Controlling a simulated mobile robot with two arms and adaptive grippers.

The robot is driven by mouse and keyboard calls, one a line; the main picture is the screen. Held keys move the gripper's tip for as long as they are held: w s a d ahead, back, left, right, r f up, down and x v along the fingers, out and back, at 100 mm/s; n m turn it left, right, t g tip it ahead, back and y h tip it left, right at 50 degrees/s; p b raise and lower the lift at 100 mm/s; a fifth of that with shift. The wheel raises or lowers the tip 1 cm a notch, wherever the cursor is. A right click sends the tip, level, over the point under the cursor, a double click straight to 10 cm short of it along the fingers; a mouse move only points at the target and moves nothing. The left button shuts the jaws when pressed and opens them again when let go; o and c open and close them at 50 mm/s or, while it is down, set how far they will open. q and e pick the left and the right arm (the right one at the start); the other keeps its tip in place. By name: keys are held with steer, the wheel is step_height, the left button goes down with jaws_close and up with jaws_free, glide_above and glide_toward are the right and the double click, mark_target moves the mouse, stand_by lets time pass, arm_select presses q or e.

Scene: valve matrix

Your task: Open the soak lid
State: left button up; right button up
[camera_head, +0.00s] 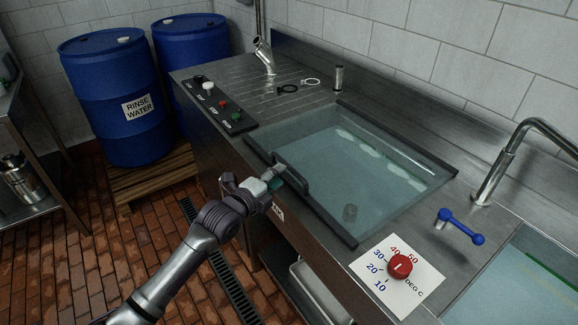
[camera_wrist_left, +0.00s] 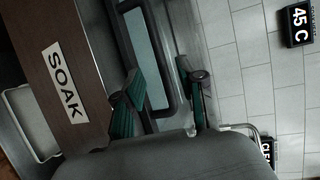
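The soak lid is a clear panel in a dark frame (camera_head: 333,226), lying flat over a water-filled basin in the steel counter. Its dark bar handle (camera_head: 293,178) stands on the front-left edge. My left gripper (camera_head: 276,178) is at this handle, reaching in from the front. In the left wrist view the gripper's green-padded fingers (camera_wrist_left: 163,108) are spread apart, with part of the lid frame (camera_wrist_left: 161,50) seen beyond them. A dark bar near the right finger looks like the handle; I cannot tell whether they touch. My right gripper is not in view.
A SOAK label (camera_wrist_left: 63,82) is on the counter front. A red dial (camera_head: 400,266) and a blue-handled valve (camera_head: 461,226) sit right of the lid; a button panel (camera_head: 216,102) sits left. A tap (camera_head: 500,165) stands at the right. Blue drums (camera_head: 112,95) stand on a pallet.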

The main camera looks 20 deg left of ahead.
mark_target(288, 169)
arm_select(q)
steer(key=x, duration=0.6)
steer(key=shift+w, duration=0.15)
jaws_close()
